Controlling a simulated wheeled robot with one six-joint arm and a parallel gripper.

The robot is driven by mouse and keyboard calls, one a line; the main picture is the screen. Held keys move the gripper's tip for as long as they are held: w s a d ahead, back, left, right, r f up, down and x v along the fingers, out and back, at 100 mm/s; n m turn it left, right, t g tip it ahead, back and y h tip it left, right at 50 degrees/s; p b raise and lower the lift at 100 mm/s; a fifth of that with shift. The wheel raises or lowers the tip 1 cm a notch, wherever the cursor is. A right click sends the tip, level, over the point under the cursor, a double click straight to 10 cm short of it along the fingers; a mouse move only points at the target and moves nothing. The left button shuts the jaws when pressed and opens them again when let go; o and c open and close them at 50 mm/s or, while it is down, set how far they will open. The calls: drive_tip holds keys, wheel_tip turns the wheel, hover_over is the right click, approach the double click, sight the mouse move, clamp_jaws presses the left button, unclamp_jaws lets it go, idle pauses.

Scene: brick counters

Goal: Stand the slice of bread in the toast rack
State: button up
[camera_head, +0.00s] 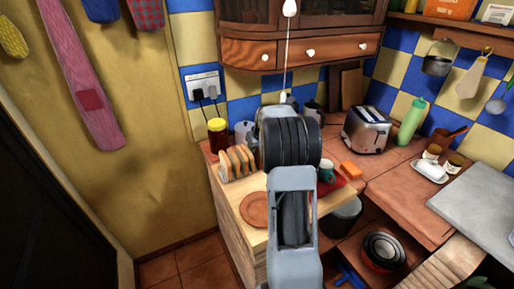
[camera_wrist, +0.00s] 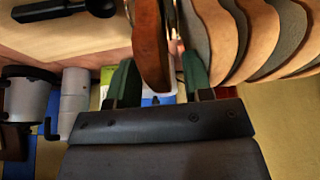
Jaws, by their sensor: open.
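A brown slice of bread (camera_wrist: 152,45) stands on edge between the two green fingers of my gripper (camera_wrist: 160,62) in the wrist view. The fingers are apart, one on each side of it, with a visible gap. To its right is the toast rack, its grey dividers (camera_wrist: 287,42) alternating with several tan slices (camera_wrist: 262,35). The slice between the fingers is beside the nearest divider; its lower edge is hard to make out. In the head view several slices (camera_head: 238,161) stand in the rack on the left counter. My arm hides the gripper there.
A jar with a yellow lid (camera_head: 217,133) stands behind the rack. A round brown plate (camera_head: 257,209) lies in front of it. A toaster (camera_head: 368,129), an orange block (camera_head: 350,170) and a green bottle (camera_head: 411,121) are further right. A wall cabinet (camera_head: 302,50) hangs above.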

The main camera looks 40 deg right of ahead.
drive_tip(key=b+v, duration=0.1)
drive_tip(key=v, duration=1.2)
drive_tip(key=shift+r, duration=0.45)
drive_tip(key=shift+s, duration=0.1)
drive_tip(key=s+a+f+n, duration=0.1)
drive_tip(key=s+a+f, duration=0.2)
drive_tip(key=s+a, duration=0.6)
drive_tip(key=s+a+f+g, duration=0.1)
drive_tip(key=s+a+f, duration=0.3)
drive_tip(key=s+a, duration=0.6)
drive_tip(key=a, duration=0.7)
drive_tip(key=shift+s+a+n+y, duration=0.2)
drive_tip(key=shift+n+y, duration=0.1)
drive_tip(key=shift+n, duration=0.1)
